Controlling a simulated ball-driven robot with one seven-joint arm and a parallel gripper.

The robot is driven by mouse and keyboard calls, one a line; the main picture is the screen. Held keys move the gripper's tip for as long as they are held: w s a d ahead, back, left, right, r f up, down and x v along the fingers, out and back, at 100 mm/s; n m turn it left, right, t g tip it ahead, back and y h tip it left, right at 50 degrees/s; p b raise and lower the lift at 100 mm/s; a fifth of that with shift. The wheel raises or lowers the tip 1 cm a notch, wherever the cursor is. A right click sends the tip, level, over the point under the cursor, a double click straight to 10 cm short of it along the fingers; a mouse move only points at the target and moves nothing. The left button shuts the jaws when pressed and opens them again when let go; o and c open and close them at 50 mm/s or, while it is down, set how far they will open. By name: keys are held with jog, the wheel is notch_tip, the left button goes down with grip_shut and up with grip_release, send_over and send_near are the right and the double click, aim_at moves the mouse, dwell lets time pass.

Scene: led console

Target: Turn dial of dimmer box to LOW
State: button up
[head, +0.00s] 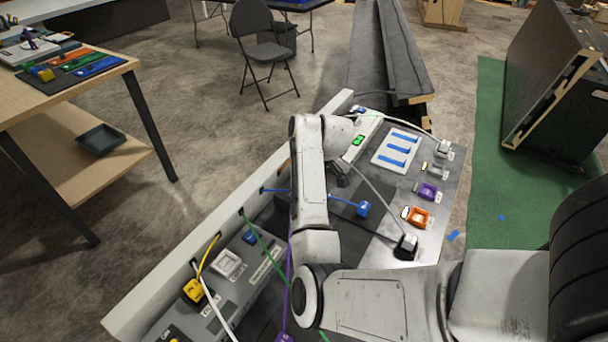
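A grey console panel (440,185) runs diagonally below me, with a white strip along its left edge. I cannot tell which of its parts is the dimmer box; no dial or LOW mark can be made out. A white plate with blue bars (397,148) and a small part with bright green spots (358,140) are at its far end. My arm reaches in from the lower right and bends over the far part of the console. My gripper (342,178) seems to be the dark end beneath my wrist, left of the white plate; its fingers are too small and partly hidden to judge.
Purple (428,192) and orange (416,216) sockets line the right edge. A black-and-white block (405,246), a blue plug (363,209) and a yellow plug (194,290) have cables. A wooden table (50,105) stands left, a folding chair (262,50) behind. Floor between is clear.

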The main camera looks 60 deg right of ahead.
dwell(0.3)
jog(key=o, duration=1)
jog(key=shift+o, duration=0.2)
jog(key=v, duration=1)
jog(key=shift+r+p, duration=0.35)
jog(key=shift+r, duration=0.05)
jog(key=shift+s, duration=0.1)
